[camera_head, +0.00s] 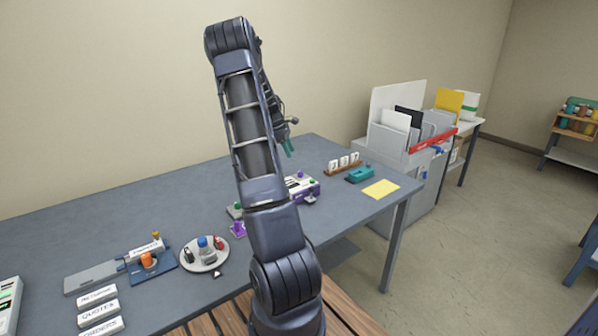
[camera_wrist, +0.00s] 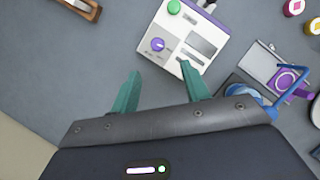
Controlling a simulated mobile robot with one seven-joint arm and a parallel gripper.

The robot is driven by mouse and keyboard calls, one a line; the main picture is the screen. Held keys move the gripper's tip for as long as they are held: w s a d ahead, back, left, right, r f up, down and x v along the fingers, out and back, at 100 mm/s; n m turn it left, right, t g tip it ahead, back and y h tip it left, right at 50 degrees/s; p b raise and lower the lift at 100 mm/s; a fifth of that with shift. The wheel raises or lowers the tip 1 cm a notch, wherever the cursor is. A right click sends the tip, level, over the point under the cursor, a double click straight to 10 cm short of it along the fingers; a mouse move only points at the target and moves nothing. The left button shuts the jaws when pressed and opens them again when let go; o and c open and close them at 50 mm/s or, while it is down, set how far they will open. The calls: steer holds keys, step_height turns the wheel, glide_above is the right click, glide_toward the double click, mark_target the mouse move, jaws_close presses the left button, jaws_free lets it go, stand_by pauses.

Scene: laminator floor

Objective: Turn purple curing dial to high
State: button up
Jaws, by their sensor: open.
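In the wrist view a white control box (camera_wrist: 196,22) has a round purple dial (camera_wrist: 157,44) with a pale pointer mark and a green button (camera_wrist: 174,6). Small markings near the dial are too small to read. My gripper (camera_wrist: 160,67) is open and empty, its two teal fingers pointing toward the dial, apart from it. In the head view the white and purple box (camera_head: 303,188) stands on the table, partly hidden behind my arm. My gripper (camera_head: 289,147) shows there above the table, mostly hidden by my arm.
A device with a purple ring and blue handle (camera_wrist: 287,80) lies right of the box in the wrist view. On the grey table (camera_head: 120,205) are a round tray (camera_head: 222,258), a teal item (camera_head: 360,174) and a yellow sheet (camera_head: 381,189). The table's back left is clear.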

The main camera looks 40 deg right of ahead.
mark_target(300, 174)
steer(key=x, duration=1.1)
steer(key=shift+d+f, duration=0.15)
steer(key=shift+d, duration=0.15)
steer(key=shift+c, duration=0.5)
steer(key=c, duration=0.9)
steer(key=shift+w, duration=0.1)
